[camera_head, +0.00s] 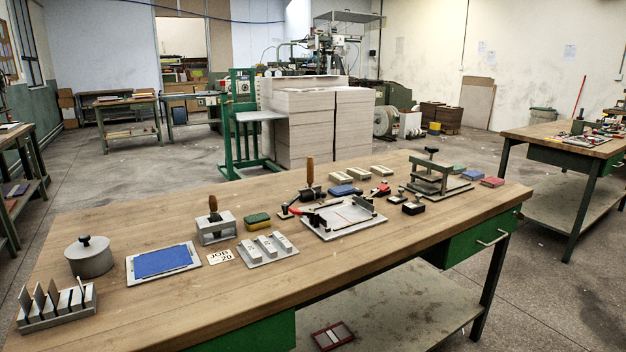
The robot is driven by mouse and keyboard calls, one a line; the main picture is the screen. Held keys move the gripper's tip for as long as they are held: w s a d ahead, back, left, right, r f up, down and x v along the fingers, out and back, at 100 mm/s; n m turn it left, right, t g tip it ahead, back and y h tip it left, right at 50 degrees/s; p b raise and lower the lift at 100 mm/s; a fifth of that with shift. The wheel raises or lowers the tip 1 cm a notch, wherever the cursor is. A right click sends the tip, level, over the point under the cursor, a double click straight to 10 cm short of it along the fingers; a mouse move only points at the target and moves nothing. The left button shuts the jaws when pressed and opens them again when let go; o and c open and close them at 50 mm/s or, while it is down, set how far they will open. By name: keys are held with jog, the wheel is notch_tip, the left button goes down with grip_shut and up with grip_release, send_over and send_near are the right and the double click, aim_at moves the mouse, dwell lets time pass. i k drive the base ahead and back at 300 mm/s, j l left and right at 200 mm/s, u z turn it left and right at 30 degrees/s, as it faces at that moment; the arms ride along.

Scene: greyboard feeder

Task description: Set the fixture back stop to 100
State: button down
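A pale flat fixture (343,226) lies near the middle of the workbench. It has a red line across its plate, dark raised parts along its far side and a red-handled part at its left. I take this to be the fixture with the back stop. The stop's setting and any scale marks are too small to read. A grey tray (251,258) with three pale blocks (267,245) sits left of the fixture, apart from it. My gripper is not in view.
The wooden bench (150,305) also bears a job card (220,257), a blue pad (162,261), a lidded grey pot (90,257), a slotted rack (58,308) and a grey press frame (436,180). The front strip of the bench is clear.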

aim_at(323, 194)
jog(key=i+j+z, duration=0.1)
jog(key=i, duration=0.5)
jog(key=i+j, duration=0.2)
jog(key=i, duration=0.35)
jog(key=l+z, duration=0.05)
